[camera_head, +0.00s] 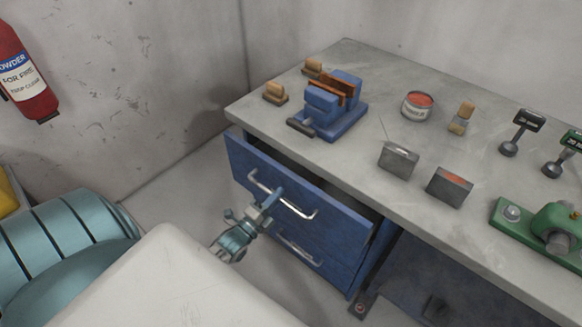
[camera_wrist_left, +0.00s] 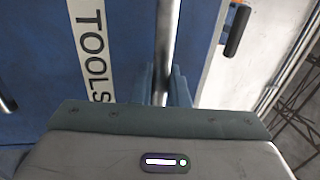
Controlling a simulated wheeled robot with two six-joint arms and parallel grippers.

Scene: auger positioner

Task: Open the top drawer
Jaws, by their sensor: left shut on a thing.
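The top drawer (camera_head: 310,222) is a blue drawer under the workbench, and it stands partly pulled out, with a dark gap showing behind its front. Its silver bar handle (camera_head: 298,211) runs across the front. My left gripper (camera_head: 272,201) is shut on this handle near its middle. In the left wrist view the handle (camera_wrist_left: 166,40) passes between the two fingers (camera_wrist_left: 164,85), in front of the blue drawer face with a white "TOOLS" label (camera_wrist_left: 88,40). My right gripper is not in view.
A lower drawer handle (camera_head: 300,250) is just below. On the workbench (camera_head: 365,75) stand a blue vise (camera_head: 335,105), a tin (camera_head: 417,104), metal blocks (camera_head: 398,157), brushes and a green tool (camera_head: 545,225). A fire extinguisher (camera_head: 25,75) hangs at the left wall.

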